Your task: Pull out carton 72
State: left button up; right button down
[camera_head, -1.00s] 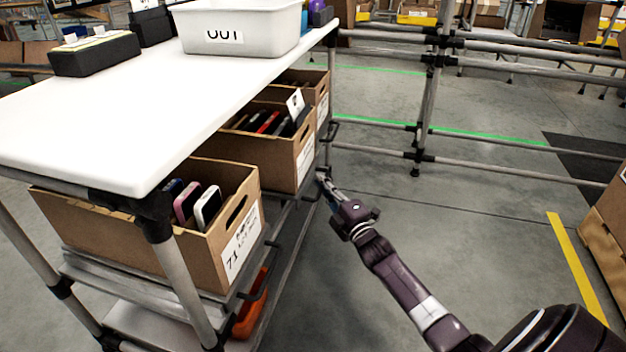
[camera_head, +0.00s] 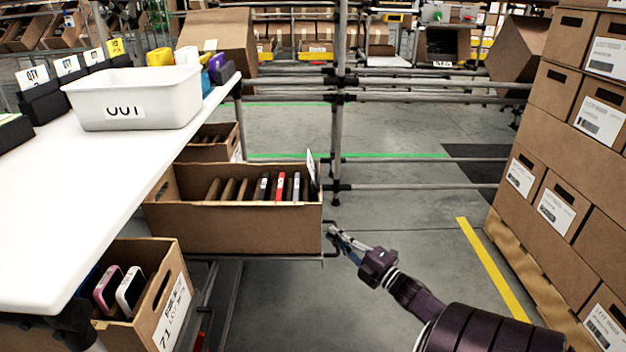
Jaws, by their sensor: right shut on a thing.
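A long brown carton (camera_head: 240,228), just behind carton 71 (camera_head: 165,310), stands well out past the right edge of the white tabletop. It holds several thin dark, white and red devices, and a white card stands at its right end. Its number is not readable here; I take it to be carton 72. It rests on a sliding rack with a dark handle (camera_head: 331,252) at its right end. My right gripper (camera_head: 337,236) is shut on this handle, just right of the carton. My left gripper is not in view.
The white tabletop (camera_head: 50,215) carries a white OUT bin (camera_head: 140,112). Another carton (camera_head: 208,146) sits farther back under it. Stacked boxes (camera_head: 560,160) stand at the right. Pipe rails cross behind. The floor between rack and stack is open.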

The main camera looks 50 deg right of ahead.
jog(key=shift+s+d+f, duration=0.1)
jog(key=shift+s+d, duration=0.45)
jog(key=shift+s, duration=0.2)
jog(key=shift+s+d, duration=0.55)
jog(key=shift+s, duration=0.15)
jog(key=c, duration=2)
grip_release()
jog(key=shift+c, duration=0.2)
jog(key=s+a+f, duration=0.1)
jog(key=s, duration=1)
jog(key=shift+s+f, duration=0.25)
jog(key=shift+s, duration=0.15)
